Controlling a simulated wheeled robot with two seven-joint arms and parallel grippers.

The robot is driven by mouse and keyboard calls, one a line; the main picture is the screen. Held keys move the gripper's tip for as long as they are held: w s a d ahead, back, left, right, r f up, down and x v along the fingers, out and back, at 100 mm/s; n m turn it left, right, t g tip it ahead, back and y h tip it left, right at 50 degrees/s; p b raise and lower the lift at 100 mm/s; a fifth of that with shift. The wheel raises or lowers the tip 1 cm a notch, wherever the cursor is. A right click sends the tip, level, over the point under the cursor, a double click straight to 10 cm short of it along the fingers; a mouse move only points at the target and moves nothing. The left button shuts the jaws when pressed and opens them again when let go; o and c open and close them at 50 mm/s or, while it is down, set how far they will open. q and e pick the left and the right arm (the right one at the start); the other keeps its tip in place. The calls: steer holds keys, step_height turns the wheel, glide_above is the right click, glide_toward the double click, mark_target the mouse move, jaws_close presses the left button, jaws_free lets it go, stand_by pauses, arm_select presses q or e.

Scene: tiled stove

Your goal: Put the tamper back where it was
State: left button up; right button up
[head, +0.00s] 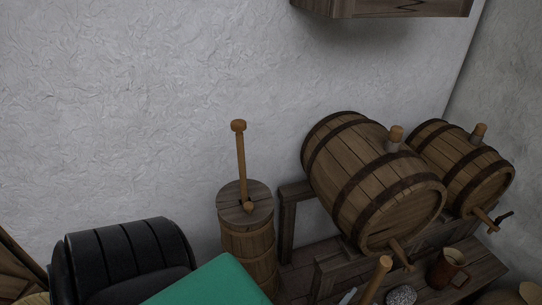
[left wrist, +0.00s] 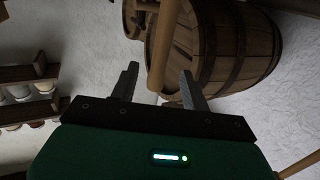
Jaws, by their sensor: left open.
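In the left wrist view, my left gripper (left wrist: 158,74) is open, with one dark finger on each side of a light wooden rod (left wrist: 162,38), which looks like the tamper. The rod stands between the fingers, with gaps on both sides; I cannot tell whether it touches anything behind. In the head view, the rod's rounded upper end (head: 376,278) shows at the bottom edge, right of centre; its lower end is cut off. The green body of my left gripper is at the bottom of the head view, its fingers mostly out of frame. My right gripper is not in view.
A large barrel (head: 365,180) and a smaller barrel (head: 460,165) lie on a wooden stand (head: 290,215), both with taps. A mug (head: 446,268) sits on its lower shelf. A wooden churn (head: 247,243) with an upright stick (head: 240,160) stands left. A wall cabinet (head: 390,8) hangs above.

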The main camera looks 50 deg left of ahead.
arm_select(q)
steer(key=s+d+f+m+g+h, duration=0.1)
steer(key=s+f+m+g+h, duration=0.2)
steer(key=f, duration=0.8)
steer(key=s+d+f+m+g+h, duration=0.1)
steer(key=s+f+g+h, duration=0.2)
steer(key=f, duration=0.8)
steer(key=s+a+f+g+y, duration=0.2)
steer(key=s+a+f+g, duration=0.3)
steer(key=s+f, duration=0.4)
steer(key=s+a+f+g+y, duration=0.2)
steer(key=s+a+f+g, duration=0.3)
steer(key=s, duration=0.8)
step_height(320, 180, down, 5)
steer(key=shift+a+r+n, duration=0.2)
steer(key=shift+a+n, duration=0.1)
steer(key=shift+a, duration=0.75)
